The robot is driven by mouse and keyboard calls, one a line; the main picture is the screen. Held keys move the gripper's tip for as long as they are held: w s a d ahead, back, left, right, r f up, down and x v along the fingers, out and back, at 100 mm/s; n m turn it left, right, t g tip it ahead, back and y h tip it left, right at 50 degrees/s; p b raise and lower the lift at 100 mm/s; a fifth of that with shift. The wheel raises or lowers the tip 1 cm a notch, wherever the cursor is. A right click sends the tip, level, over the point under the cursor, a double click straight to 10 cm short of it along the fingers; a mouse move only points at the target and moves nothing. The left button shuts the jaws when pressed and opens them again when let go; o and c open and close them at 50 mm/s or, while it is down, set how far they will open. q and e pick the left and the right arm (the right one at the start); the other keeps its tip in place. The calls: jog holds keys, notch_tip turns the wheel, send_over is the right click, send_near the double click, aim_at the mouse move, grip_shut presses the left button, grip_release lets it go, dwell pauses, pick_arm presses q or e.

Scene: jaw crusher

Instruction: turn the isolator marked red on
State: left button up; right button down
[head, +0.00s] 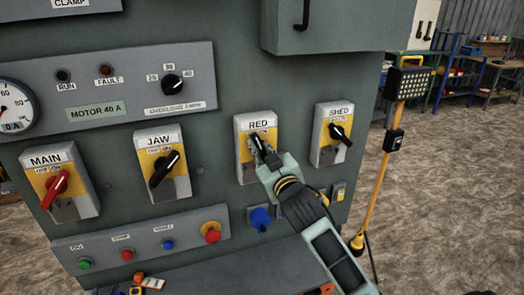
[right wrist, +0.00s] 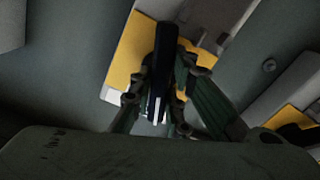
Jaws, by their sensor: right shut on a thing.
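The RED isolator (head: 245,173) is a grey box with a yellow plate on the dark green cabinet front, between the JAW and SHED isolators. My right gripper (head: 264,151) is at its black handle and covers most of it in the head view. In the right wrist view the black handle (right wrist: 161,70) stands between the two fingers of my right gripper (right wrist: 162,95), which are shut on it against the yellow plate (right wrist: 130,50). The exact handle angle against the OFF and ON marks is hard to tell. My left gripper is not in view.
The MAIN isolator (head: 60,183) has a red handle; JAW (head: 162,163) and SHED (head: 333,133) have black handles. Below are a blue plug (head: 260,218) and a red stop button (head: 211,231). A yellow lamp stand (head: 377,165) stands to the right of the cabinet.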

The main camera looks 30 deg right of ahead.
jog(key=m, duration=0.3)
jog(key=shift+p, duration=0.4)
jog(key=m+p, duration=0.1)
jog(key=m, duration=0.2)
jog(key=shift+d+r+m, duration=0.1)
jog(key=shift+m, duration=0.2)
jog(key=m+p, duration=0.2)
jog(key=m, duration=0.2)
jog(key=shift+d, duration=0.1)
jog(key=shift+m+p, duration=0.7)
jog(key=shift+m, duration=0.8)
jog(key=c, duration=1.7)
grip_release()
jog(key=shift+s+f, duration=0.15)
jog(key=shift+f, duration=0.05)
